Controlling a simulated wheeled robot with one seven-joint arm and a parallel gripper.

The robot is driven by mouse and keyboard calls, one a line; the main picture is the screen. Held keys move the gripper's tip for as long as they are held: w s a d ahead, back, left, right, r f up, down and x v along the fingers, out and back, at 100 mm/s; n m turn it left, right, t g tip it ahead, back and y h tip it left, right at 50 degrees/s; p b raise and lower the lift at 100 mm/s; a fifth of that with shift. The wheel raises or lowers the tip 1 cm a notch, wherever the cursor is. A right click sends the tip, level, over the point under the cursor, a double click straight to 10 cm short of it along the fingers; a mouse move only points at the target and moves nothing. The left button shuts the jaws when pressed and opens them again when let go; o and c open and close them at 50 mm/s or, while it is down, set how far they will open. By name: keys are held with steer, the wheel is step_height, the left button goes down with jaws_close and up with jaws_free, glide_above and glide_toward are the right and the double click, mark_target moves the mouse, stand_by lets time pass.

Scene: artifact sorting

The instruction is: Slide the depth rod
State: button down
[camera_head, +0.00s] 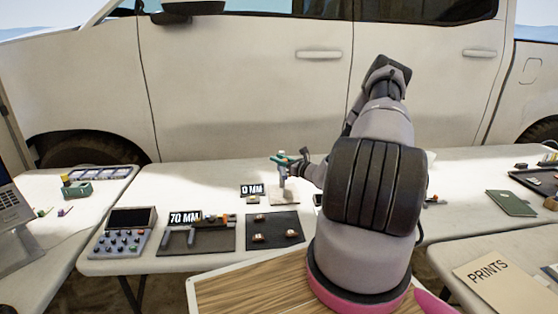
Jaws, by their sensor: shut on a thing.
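My gripper (300,166) is at the end of my arm, above the back edge area of the middle white table. It is shut on a small teal tool (283,158), with a short grey rod-like part (282,178) pointing down below it. I take this to be the depth rod's tool, but it is too small to be sure. Below it lies a pale square block (284,196); I cannot tell if the rod touches it. My arm hides the table to the right.
A "0 MM" sign (252,190) stands left of the block, and a "70 MM" sign (185,218) by a dark mat. A black mat (274,230) holds small pieces. A white pickup (230,80) stands behind.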

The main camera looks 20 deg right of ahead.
step_height(320, 180, up, 4)
steer(key=shift+r, duration=0.2)
steer(key=c, duration=0.6)
jaws_free()
steer(key=v, duration=1)
steer(key=shift+s+d, duration=0.15)
steer(key=shift+s, duration=0.2)
